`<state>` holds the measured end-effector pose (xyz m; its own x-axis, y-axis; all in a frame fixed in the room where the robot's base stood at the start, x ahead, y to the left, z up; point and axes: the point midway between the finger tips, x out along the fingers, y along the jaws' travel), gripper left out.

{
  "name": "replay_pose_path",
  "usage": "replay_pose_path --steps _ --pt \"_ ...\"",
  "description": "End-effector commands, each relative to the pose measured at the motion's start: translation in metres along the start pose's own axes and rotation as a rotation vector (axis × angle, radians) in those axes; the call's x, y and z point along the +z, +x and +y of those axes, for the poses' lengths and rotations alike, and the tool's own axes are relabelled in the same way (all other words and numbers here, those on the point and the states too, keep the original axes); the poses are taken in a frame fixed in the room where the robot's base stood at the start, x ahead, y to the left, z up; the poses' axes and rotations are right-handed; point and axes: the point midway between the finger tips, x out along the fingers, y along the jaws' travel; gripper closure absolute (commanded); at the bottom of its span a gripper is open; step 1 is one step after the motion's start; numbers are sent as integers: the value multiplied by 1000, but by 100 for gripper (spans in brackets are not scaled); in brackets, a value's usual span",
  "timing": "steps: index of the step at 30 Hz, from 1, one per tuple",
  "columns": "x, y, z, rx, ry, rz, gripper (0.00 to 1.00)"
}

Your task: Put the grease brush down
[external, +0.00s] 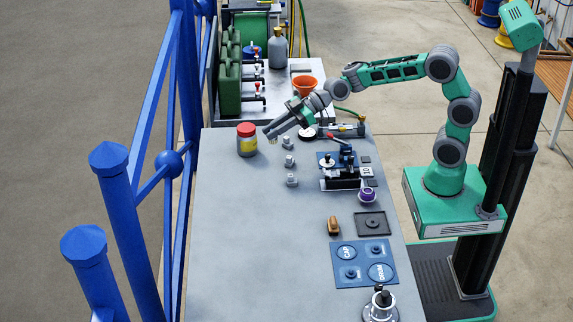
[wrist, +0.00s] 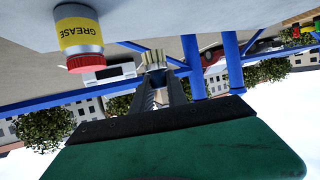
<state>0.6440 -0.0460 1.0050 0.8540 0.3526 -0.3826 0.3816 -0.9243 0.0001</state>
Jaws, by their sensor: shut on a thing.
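My gripper (external: 270,132) is shut at the far end of the grey bench, above its surface, just right of the grease jar. In the wrist view my gripper (wrist: 158,82) holds the grease brush, whose pale bristle end (wrist: 153,58) shows at the fingertips; its handle is mostly hidden. The grease jar (external: 247,140) stands upright with a red lid and yellow label. The jar also shows upside down in the wrist view (wrist: 78,35), apart from the brush.
Several small grey fittings (external: 290,162) stand near my gripper. A black clamp fixture (external: 342,178), a brown wooden piece (external: 333,225), a dark square tray (external: 371,224) and a blue mat (external: 350,281) lie along the right side. The bench's left and front parts (external: 250,240) are clear.

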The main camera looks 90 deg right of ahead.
Motion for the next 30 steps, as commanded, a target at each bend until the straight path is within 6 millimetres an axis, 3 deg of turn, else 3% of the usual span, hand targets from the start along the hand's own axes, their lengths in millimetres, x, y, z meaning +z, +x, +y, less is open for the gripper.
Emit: replay_pose_path --steps 4,6,10,15,21,30 --pt "4 44 18 -3 2 -3 100" --pt "18 61 24 -2 2 -5 100" --pt "32 86 33 -1 1 -1 100" --pt "41 102 38 -1 -1 -1 100" --pt "68 112 38 0 0 -1 100" --pt "72 114 38 0 -2 0 100"
